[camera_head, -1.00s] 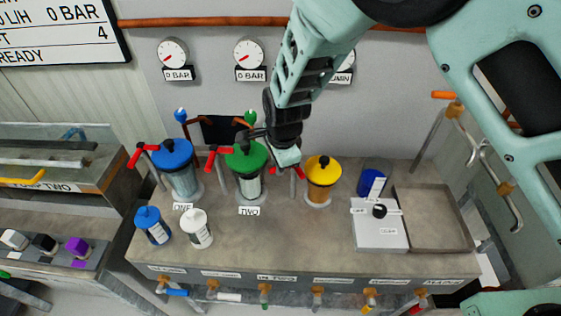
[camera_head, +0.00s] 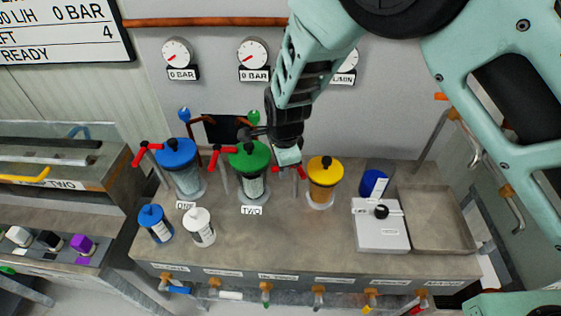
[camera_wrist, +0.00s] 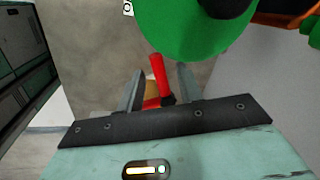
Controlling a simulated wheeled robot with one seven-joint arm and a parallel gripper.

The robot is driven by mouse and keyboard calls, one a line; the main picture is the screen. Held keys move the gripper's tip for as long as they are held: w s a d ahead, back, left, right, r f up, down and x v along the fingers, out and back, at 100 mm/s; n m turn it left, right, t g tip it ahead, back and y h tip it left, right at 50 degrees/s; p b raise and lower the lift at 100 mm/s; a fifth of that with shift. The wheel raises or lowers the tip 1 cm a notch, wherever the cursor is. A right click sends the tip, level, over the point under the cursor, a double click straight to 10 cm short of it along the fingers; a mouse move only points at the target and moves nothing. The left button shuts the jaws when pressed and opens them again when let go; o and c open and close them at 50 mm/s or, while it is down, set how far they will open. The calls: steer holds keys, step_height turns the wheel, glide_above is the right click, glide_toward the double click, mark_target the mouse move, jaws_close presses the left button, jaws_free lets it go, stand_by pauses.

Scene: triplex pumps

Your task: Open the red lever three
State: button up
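The third red lever (camera_head: 302,173) stands between the green-lidded pump (camera_head: 250,165) and the yellow-lidded pump (camera_head: 325,180), partly hidden behind my gripper (camera_head: 288,157). In the wrist view a red lever (camera_wrist: 158,75) rises between the two grey fingers of my gripper (camera_wrist: 158,88). The fingers are apart, with gaps beside the lever; contact is not clear. The green lid (camera_wrist: 190,25) is close above them in that view. In the head view my fingertips are mostly hidden.
Two other red levers stand beside the blue-lidded pump (camera_head: 178,165) and the green one. A small blue-capped bottle (camera_head: 155,223) and a white-capped bottle (camera_head: 200,227) are at the front left. A scale (camera_head: 380,235) and a grey tray (camera_head: 468,242) are at the right.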

steer(key=s+d+r+b, duration=0.1)
steer(key=s+r+b, duration=0.1)
steer(key=r, duration=1.5)
steer(key=shift+s+b, duration=0.4)
steer(key=shift+s, duration=0.2)
steer(key=shift+d, duration=0.1)
steer(key=s+d+n+g, duration=0.1)
steer(key=s+d+n, duration=0.6)
steer(key=s+n, duration=0.4)
steer(key=s+d+n+g, duration=0.1)
steer(key=s+d+n, duration=0.6)
steer(key=s+n, duration=0.3)
steer(key=s, duration=0.3)
steer(key=shift+d+f+n, duration=0.2)
steer(key=shift+d+n, duration=0.2)
